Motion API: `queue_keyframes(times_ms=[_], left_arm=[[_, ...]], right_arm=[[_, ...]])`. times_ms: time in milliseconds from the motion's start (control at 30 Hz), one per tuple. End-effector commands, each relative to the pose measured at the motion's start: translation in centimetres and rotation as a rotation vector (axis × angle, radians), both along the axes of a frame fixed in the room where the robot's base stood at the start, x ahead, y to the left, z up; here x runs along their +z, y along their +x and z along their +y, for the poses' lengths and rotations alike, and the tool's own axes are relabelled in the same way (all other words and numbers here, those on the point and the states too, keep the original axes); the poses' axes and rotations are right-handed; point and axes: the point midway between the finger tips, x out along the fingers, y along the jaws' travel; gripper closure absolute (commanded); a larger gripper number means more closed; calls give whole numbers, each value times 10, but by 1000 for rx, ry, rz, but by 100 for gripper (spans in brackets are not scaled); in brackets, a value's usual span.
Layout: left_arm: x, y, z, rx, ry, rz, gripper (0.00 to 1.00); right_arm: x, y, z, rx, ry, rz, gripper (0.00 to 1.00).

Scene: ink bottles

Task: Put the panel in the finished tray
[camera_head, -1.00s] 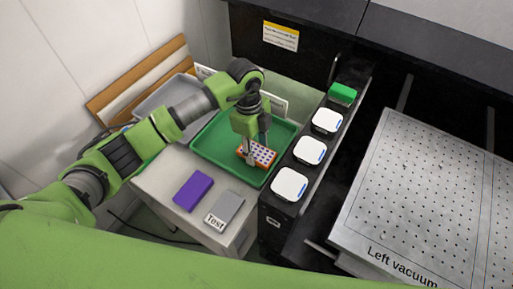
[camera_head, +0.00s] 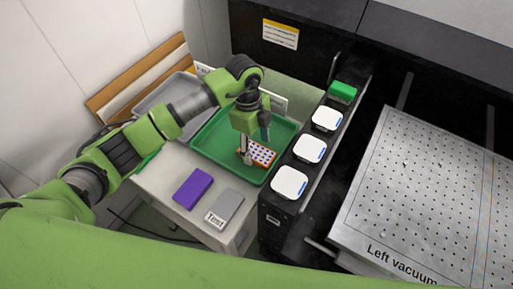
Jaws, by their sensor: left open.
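The panel (camera_head: 263,154), a small orange-edged plate with a white dotted top, lies in the green tray (camera_head: 212,148) on the white bench. My left gripper (camera_head: 254,150) is low over the panel, with its fingers open at the panel's left part. I cannot tell whether a finger touches it. The tray's label is partly hidden behind my left arm, so I cannot read it. My right gripper is not in view.
A grey tray (camera_head: 152,101) stands behind my left arm. A purple block (camera_head: 193,188) and a grey block labelled "Test" (camera_head: 228,206) lie in front of the green tray. White square pieces (camera_head: 310,149) and a green block (camera_head: 342,92) line the black ledge. A perforated plate (camera_head: 430,190) is at right.

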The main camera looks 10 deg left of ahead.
Motion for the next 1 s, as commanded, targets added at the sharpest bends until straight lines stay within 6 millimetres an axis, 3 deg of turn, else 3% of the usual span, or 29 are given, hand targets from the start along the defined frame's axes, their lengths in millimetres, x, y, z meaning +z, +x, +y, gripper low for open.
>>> queue_keyframes(times_ms=[300,500,700,1000], left_arm=[[66,4,8,0,0,-5,42],[97,5,11,0,1,-1,42],[108,5,13,0,0,1,42],[108,5,12,0,0,1,42]], right_arm=[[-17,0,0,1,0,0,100],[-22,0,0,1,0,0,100],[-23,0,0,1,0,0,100],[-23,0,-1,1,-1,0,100]])
